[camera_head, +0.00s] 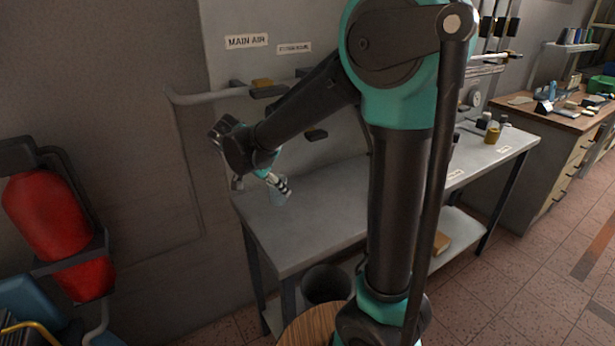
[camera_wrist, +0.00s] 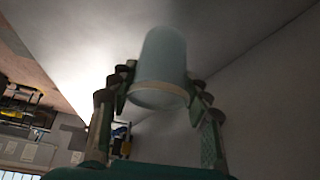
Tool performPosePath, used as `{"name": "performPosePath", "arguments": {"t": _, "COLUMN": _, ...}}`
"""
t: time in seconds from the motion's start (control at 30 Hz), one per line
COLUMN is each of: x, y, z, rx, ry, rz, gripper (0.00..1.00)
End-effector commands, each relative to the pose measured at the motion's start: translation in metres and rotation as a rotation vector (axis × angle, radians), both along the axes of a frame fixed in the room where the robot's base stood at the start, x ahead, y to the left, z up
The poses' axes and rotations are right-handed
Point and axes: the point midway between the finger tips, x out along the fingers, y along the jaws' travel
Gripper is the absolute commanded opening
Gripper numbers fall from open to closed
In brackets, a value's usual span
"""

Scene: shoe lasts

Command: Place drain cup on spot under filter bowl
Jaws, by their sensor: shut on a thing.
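The drain cup (camera_head: 279,198) is a small pale, blue-grey cup, held near the left end of the grey bench (camera_head: 310,225). In the wrist view the cup (camera_wrist: 163,60) sits between the two fingers, with its rim edge toward the camera. My gripper (camera_head: 275,183) is shut on it, and both fingers (camera_wrist: 160,88) flank its sides. I cannot tell for certain whether the cup is clear of the bench top. The filter bowl and the spot under it cannot be made out; my arm covers the middle of the bench and wall.
A dark bin (camera_head: 325,284) stands below the bench. A red extinguisher (camera_head: 45,212) hangs left.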

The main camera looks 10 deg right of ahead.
Motion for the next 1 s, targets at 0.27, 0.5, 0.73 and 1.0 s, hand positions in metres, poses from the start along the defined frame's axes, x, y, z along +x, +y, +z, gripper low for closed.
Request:
{"name": "performPosePath", "arguments": {"t": 0.27, "x": 0.038, "y": -0.057, "z": 0.0, "rx": 0.001, "ry": -0.001, "rz": -0.004, "gripper": 0.26}}
{"name": "performPosePath", "arguments": {"t": 0.5, "x": 0.054, "y": -0.079, "z": 0.0, "rx": 0.0, "ry": -0.001, "rz": 0.001, "gripper": 0.26}}
{"name": "performPosePath", "arguments": {"t": 0.73, "x": 0.064, "y": -0.095, "z": 0.0, "rx": 0.001, "ry": 0.0, "rz": -0.002, "gripper": 0.26}}
{"name": "performPosePath", "arguments": {"t": 1.0, "x": 0.077, "y": -0.112, "z": -0.014, "rx": 0.001, "ry": 0.0, "rz": 0.004, "gripper": 0.26}}
